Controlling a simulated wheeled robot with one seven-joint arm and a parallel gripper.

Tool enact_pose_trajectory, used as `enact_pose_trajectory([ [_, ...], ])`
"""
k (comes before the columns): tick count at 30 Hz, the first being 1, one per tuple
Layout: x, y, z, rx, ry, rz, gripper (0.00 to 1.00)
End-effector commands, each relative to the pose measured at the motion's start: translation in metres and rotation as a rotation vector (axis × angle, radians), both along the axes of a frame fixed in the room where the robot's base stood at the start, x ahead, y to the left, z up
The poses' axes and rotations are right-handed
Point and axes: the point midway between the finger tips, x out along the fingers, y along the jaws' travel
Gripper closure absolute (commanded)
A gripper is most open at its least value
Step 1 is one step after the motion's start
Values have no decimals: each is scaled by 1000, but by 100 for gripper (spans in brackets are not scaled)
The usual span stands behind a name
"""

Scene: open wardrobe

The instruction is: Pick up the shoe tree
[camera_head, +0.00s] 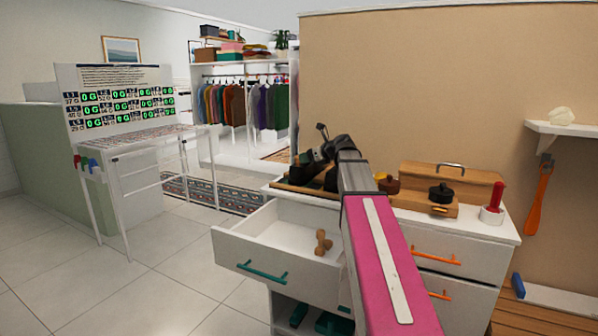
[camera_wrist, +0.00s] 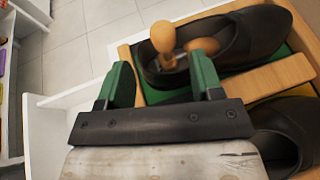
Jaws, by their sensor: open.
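In the wrist view a wooden shoe tree (camera_wrist: 163,38) with a round knob sits in a black shoe (camera_wrist: 255,42), partly hidden inside it. My gripper (camera_wrist: 163,78) is open, with its two green fingers apart near the shoe's heel end. The shoe tree's knob lies just beyond the fingertips, between their lines; I cannot tell whether anything touches. In the head view my gripper (camera_head: 325,150) is over the dark shoes on the cabinet top, mostly hidden by my arm. Another wooden piece (camera_head: 323,242), like a shoe tree, lies in the open white drawer (camera_head: 240,250).
A second black shoe (camera_wrist: 278,135) lies in the wooden tray (camera_wrist: 262,82). On the cabinet top stand a wooden box (camera_head: 452,185), a black-knobbed item (camera_head: 441,193) and a red-handled item (camera_head: 497,198). The open drawer juts forward.

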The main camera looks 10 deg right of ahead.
Motion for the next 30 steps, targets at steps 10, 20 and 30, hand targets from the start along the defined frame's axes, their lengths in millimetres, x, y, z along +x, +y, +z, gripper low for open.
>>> enact_pose_trajectory([
  [10,23,17,-12,0,1,1,40],
  [20,53,39,-29,-2,1,0,40],
  [30,53,40,-32,-8,3,3,74],
])
